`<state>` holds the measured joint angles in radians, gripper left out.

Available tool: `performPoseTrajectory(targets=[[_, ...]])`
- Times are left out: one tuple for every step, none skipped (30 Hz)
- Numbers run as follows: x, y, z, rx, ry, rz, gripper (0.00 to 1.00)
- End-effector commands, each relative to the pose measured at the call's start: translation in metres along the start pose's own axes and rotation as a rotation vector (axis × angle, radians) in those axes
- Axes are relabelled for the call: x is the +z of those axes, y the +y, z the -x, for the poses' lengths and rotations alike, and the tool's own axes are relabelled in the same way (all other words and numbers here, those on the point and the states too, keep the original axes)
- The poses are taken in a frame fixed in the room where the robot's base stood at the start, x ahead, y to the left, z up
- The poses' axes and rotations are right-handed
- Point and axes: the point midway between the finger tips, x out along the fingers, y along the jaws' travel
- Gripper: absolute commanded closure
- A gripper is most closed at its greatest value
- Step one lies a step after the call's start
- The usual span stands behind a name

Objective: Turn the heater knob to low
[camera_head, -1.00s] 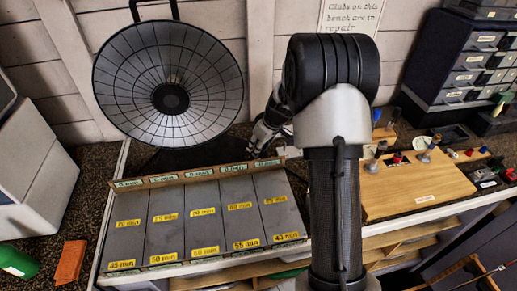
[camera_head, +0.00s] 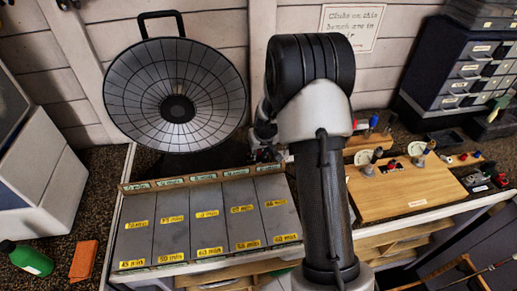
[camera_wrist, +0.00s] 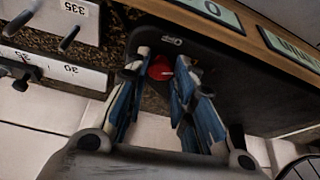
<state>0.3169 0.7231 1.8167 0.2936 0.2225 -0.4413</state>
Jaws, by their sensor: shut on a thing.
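The heater (camera_head: 205,90) is a round dish with a wire grille and a dark middle, standing at the back of the bench. Its red knob (camera_wrist: 160,68) shows in the wrist view on the end of the dark heater base (camera_wrist: 235,85). My gripper (camera_wrist: 158,80) has its blue-padded fingers on either side of the knob and is shut on it. A small pale mark shows on the knob, but I cannot read its setting. In the head view my gripper (camera_head: 266,152) is beside the heater's lower right, and the knob is hidden there.
A grey slotted board with yellow minute labels (camera_head: 207,222) lies in front of the heater. A wooden block with pegs (camera_head: 405,190) stands to the right, drawers (camera_head: 470,70) behind it. An orange block (camera_head: 84,260) and green bottle (camera_head: 28,258) lie at left.

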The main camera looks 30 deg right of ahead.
Motion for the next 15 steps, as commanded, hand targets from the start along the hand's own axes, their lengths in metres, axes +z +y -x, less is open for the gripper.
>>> performPoseTrajectory(targets=[[0.0012,-0.0002,-0.0009,0.0,-0.002,-0.001,1.0],[0.0013,-0.0002,-0.001,0.0,-0.002,-0.001,1.0],[0.0013,-0.0002,-0.0011,0.0,-0.002,-0.001,1.0],[0.0014,-0.0002,-0.0011,0.0,-0.002,-0.001,1.0],[0.0014,-0.0002,-0.0012,0.0,-0.002,-0.001,1.0],[0.0015,-0.0002,-0.0012,0.0,-0.003,0.0,1.0],[0.0015,-0.0002,-0.0012,0.0,-0.003,0.0,1.0],[0.0015,-0.0002,-0.0012,0.0,-0.003,0.0,1.0],[0.0016,-0.0002,-0.0012,0.0,-0.003,0.0,1.0],[0.0016,-0.0003,-0.0012,0.0,-0.003,0.0,0.75],[0.0016,-0.0003,-0.0012,0.0,-0.003,0.0,0.73],[0.0015,-0.0002,-0.0011,0.0,-0.003,0.0,0.7],[0.0014,-0.0002,-0.0011,0.0,-0.003,0.0,0.68],[0.0013,-0.0002,-0.001,0.0,-0.003,0.0,0.66],[0.0011,-0.0002,-0.0009,0.0,-0.002,0.0,0.63]])
